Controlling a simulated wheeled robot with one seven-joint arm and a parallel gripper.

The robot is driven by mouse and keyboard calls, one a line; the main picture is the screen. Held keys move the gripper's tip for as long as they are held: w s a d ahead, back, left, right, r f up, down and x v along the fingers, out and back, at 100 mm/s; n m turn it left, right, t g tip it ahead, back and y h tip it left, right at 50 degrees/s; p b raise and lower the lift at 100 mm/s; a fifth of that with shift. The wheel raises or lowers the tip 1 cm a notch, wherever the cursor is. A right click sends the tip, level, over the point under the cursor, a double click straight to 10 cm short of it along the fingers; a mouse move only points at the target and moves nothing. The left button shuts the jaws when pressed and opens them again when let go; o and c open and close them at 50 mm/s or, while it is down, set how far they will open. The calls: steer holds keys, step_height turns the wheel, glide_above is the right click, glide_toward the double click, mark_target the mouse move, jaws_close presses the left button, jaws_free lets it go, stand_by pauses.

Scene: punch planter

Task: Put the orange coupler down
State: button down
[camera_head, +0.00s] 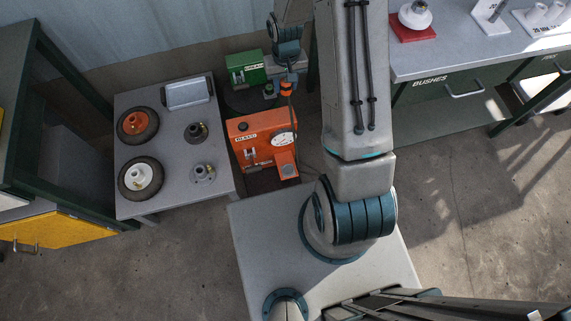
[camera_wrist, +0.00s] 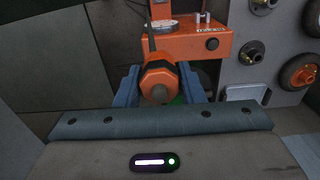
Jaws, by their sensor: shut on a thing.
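My gripper (camera_wrist: 158,90) is shut on the orange coupler (camera_wrist: 160,76), with a blue finger on each side of it. In the head view the coupler (camera_head: 286,89) is small, held in the air between the green machine (camera_head: 246,69) and the orange machine (camera_head: 262,140). The coupler's far side is hidden.
A grey table (camera_head: 150,210) at left carries two wheels (camera_head: 138,125), two dark-and-grey hubs (camera_head: 196,132) and a metal tray (camera_head: 187,93). A dark-framed bench with a yellow panel (camera_head: 55,235) stands farther left. A workbench (camera_head: 450,55) is at right. Concrete floor at right is clear.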

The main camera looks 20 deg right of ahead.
steer(key=s+f+b, duration=0.5)
steer(key=f+b, duration=0.2)
steer(key=f, duration=0.6)
steer(key=s+d+f+b, duration=0.1)
steer(key=s+f+b, duration=0.6)
steer(key=f, duration=0.7)
steer(key=s+f+b, duration=0.4)
steer(key=f+b, duration=0.4)
steer(key=f, duration=0.5)
steer(key=b, duration=0.3)
glide_above(288, 170)
steer(key=shift+m, duration=0.4)
step_height(288, 170, down, 7)
steer(key=shift+w+d+r, duration=0.1)
step_height(288, 170, down, 4)
steer(key=shift+r+b, duration=0.1)
steer(key=shift+b, duration=0.55)
